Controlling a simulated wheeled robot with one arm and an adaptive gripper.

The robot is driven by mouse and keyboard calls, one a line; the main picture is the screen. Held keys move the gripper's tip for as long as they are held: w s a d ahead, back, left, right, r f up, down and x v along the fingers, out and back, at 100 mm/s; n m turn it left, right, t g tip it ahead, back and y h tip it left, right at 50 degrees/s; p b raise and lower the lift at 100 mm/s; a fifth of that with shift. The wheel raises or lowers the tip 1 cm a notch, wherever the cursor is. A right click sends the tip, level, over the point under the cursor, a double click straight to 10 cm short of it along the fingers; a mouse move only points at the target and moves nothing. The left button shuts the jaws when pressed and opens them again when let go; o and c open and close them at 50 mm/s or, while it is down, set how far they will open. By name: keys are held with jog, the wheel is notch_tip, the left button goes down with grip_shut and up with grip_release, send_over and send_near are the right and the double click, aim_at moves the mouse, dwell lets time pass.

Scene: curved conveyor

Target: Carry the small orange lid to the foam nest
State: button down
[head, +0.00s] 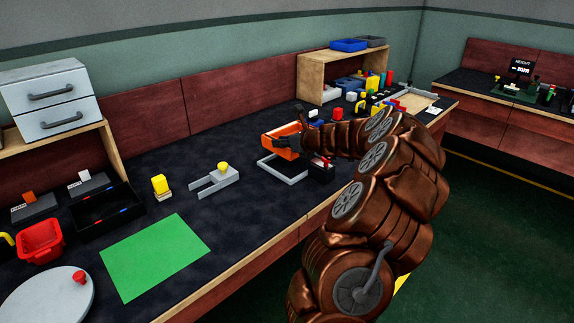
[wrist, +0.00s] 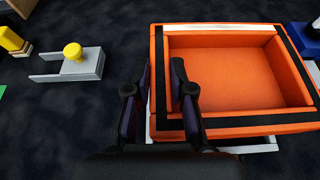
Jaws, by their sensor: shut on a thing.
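The orange lid (wrist: 240,80) looks like a shallow open tray with black strips along its rim. In the wrist view my gripper (wrist: 160,95) has one finger inside its left wall and the other outside, shut on that wall. In the head view the lid (head: 283,138) is over a pale grey square frame (head: 285,176) with a dark middle, and my arm partly hides it. Pale edges of the frame also show under the lid in the wrist view (wrist: 255,147). I cannot tell if lid and frame touch, or which thing is the foam nest.
Left of the lid stands a grey forked block (head: 213,184) with a yellow knob. Further left are a yellow block (head: 160,186), a green mat (head: 155,256), a black tray (head: 106,218) and a red bin (head: 40,241). Several small coloured parts crowd the bench beyond my arm.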

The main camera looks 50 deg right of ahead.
jog(key=shift+f+b, duration=0.6)
jog(key=shift+f, duration=3)
jog(key=shift+f, duration=0.1)
jog(key=c, duration=1)
grip_release()
jog(key=shift+s+r, duration=0.15)
jog(key=shift+r, duration=0.05)
jog(key=p+v, duration=0.1)
jog(key=v, duration=1)
jog(key=shift+s+a+r, duration=0.1)
jog(key=shift+s+r, duration=0.05)
jog(key=shift+s, duration=0.15)
